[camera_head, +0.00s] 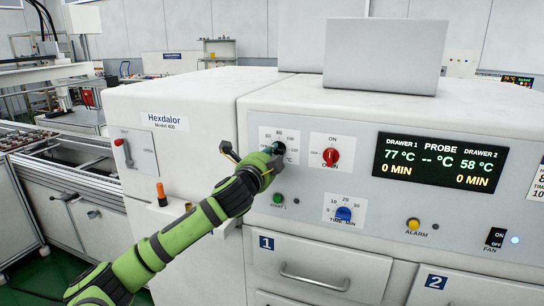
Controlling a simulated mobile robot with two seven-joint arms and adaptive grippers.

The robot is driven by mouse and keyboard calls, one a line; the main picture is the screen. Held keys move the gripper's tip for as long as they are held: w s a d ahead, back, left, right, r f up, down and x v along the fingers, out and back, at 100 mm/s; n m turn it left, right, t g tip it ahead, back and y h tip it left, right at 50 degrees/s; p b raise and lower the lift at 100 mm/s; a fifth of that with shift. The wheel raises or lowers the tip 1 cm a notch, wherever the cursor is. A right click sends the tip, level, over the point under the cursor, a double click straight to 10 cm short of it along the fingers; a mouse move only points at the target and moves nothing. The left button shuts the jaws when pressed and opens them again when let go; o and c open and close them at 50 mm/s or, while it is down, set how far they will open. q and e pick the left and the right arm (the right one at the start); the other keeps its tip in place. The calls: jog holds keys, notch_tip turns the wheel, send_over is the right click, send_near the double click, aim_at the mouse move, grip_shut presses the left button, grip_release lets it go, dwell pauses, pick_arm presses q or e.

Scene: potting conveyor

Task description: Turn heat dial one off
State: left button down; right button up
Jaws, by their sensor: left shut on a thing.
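The heat dial (276,147) is a dark teal knob on a white scale plate marked in temperatures, on the left of the oven's front panel, above drawer 1. My left gripper (270,156) reaches up to it from the lower left and is shut on it. The gripper covers much of the knob and the lower left of its scale, so I cannot tell where the dial points. The display (438,162) reads 77 °C for drawer 1 and 58 °C for drawer 2, with 0 MIN under each. My right gripper is not in view.
A blue timer knob (344,214) and a green button (278,199) are below. Further right are a yellow alarm button (413,224) and a black fan switch (495,238). Drawer 1's handle (314,278) sticks out below.

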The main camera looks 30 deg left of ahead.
pick_arm(q)
jog(key=shift+n, duration=0.4)
jog(key=c, duration=1.1)
grip_release()
jog(key=v, duration=1.2)
